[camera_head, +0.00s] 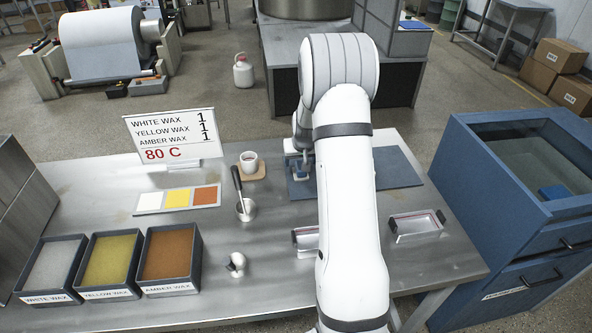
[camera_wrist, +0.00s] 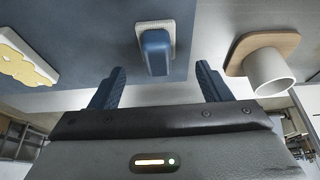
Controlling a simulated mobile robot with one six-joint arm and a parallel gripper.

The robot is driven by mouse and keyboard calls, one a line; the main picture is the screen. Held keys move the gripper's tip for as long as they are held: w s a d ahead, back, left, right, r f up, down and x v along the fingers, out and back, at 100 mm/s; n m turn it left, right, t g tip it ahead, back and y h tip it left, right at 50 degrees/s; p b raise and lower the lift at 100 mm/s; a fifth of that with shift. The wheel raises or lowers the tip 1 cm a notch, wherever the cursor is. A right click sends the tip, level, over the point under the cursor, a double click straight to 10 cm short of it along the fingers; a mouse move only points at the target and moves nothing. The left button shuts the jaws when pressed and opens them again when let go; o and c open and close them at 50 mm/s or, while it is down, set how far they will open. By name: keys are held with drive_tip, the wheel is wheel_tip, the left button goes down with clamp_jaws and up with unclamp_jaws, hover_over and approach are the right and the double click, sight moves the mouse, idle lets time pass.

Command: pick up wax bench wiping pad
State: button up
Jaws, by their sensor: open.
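The wiping pad (camera_wrist: 156,50), a blue block-shaped grip on a pale textured base, lies on the blue mat (camera_wrist: 95,35) in the wrist view. My gripper (camera_wrist: 160,70) is open, with one dark blue finger to either side of the pad's line. The pad shows between and beyond the fingertips, and the jaws hold nothing. In the head view my gripper (camera_head: 301,166) is over the left part of the mat (camera_head: 395,168). My arm covers the middle of the mat there, and the pad is hard to tell from the fingers.
A white mug (camera_wrist: 270,72) on a cork coaster (camera_wrist: 245,50) stands near the right finger in the wrist view. A white block with yellow patches (camera_wrist: 22,62) lies at left. Wax bins (camera_head: 108,262), a ladle cup (camera_head: 246,209) and a metal tray (camera_head: 416,226) share the bench.

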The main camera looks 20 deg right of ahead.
sight(300, 165)
drive_tip(key=shift+p+x, duration=1.05)
drive_tip(key=shift+x, duration=1.9)
drive_tip(key=shift+d, duration=0.1)
drive_tip(key=c, duration=1.1)
